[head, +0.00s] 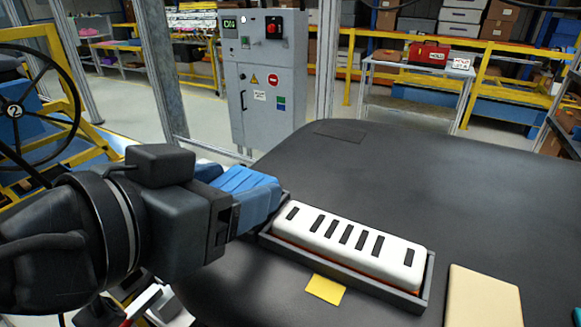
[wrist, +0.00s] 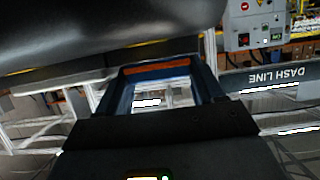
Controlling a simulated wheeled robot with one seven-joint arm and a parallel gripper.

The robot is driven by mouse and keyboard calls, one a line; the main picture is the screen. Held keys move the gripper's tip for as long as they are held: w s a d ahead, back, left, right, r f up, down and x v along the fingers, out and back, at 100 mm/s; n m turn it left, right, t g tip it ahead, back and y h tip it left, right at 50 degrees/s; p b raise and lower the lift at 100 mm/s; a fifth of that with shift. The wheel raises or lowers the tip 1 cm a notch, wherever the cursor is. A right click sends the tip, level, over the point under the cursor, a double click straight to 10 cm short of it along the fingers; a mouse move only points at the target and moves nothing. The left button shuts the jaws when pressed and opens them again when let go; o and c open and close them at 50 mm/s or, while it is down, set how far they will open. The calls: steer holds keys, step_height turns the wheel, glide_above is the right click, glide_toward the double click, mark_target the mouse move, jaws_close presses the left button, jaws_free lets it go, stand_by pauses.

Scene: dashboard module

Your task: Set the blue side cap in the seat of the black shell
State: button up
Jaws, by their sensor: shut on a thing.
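My gripper (head: 268,192) reaches in from the left. A light blue piece with a ridged top, the blue side cap (head: 238,180), shows at its end. In the wrist view my gripper (wrist: 162,72) has blue sides spread apart, with a dark bar and an orange strip across the far end. I cannot clearly separate cap from fingers there. A dark curved surface crosses the top of the wrist view. The seat cannot be made out.
A white slotted panel (head: 350,240) lies in a dark tray (head: 345,275) close to the right of my gripper. A yellow note (head: 325,289) and a beige block (head: 484,297) lie nearer the front. A grey cabinet (head: 266,85) stands behind.

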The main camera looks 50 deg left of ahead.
steer(key=o, duration=1)
steer(key=shift+f, duration=0.15)
steer(key=shift+o, duration=0.5)
steer(key=shift+d, duration=0.1)
steer(key=b+v, duration=0.1)
steer(key=v, duration=0.6)
steer(key=shift+s+r, duration=0.3)
steer(key=shift+s, duration=0.15)
steer(key=shift+s, duration=0.1)
